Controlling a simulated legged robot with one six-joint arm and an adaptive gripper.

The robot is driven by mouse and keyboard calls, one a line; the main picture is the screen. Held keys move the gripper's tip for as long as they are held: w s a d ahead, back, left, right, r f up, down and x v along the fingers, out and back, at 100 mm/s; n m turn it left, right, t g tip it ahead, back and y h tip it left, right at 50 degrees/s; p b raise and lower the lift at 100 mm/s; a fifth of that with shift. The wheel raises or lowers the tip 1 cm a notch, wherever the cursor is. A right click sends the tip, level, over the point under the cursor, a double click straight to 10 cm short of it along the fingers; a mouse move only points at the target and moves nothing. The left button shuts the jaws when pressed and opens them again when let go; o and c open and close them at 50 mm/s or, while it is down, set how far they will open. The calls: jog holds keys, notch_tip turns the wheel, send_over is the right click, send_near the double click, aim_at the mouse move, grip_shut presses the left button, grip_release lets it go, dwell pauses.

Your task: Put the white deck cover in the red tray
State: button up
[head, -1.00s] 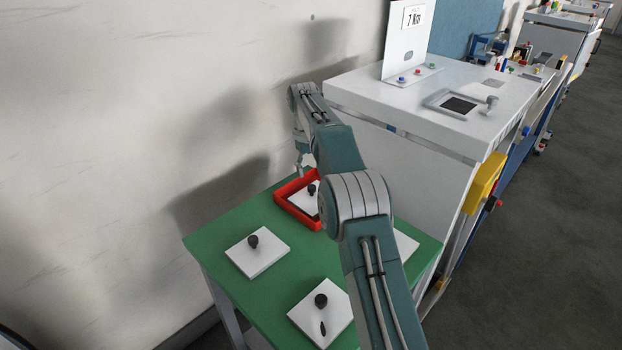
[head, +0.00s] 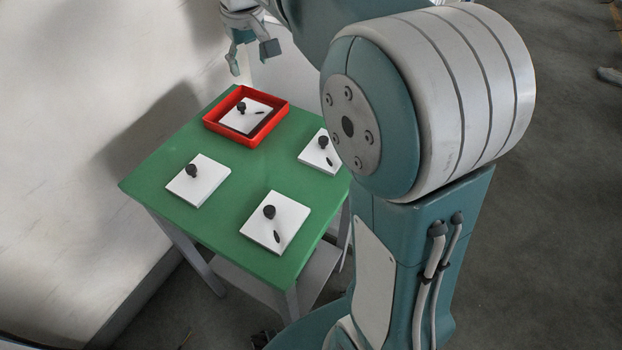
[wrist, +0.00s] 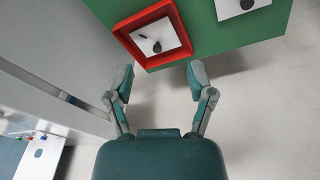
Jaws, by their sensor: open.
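A white deck cover (head: 257,115) with a black knob lies inside the red tray (head: 213,126) at the far end of the green table. The cover in the tray (wrist: 168,34) also shows in the wrist view, with the tray's red wall (wrist: 181,22) around it. My gripper (head: 254,60) is open and empty, above and beyond the tray's far side. In the wrist view my open fingers (wrist: 160,83) are spread below the tray's image, with bare floor between them.
Three more white covers with black knobs lie on the green table (head: 235,185): one at left (head: 205,184), one at front (head: 287,225), one at right (head: 318,160). A pale wall stands left of the table. My arm fills the right side.

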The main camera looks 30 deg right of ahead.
jog(key=s+f+m+t, duration=0.1)
jog(key=s+f, duration=0.2)
jog(key=s, duration=0.9)
jog(key=s+f+m+t, duration=0.1)
jog(key=s+f, duration=0.3)
jog(key=s, duration=0.9)
jog(key=shift+s+t, duration=0.2)
jog(key=shift+t, duration=0.6)
jog(key=shift+d+r, duration=0.1)
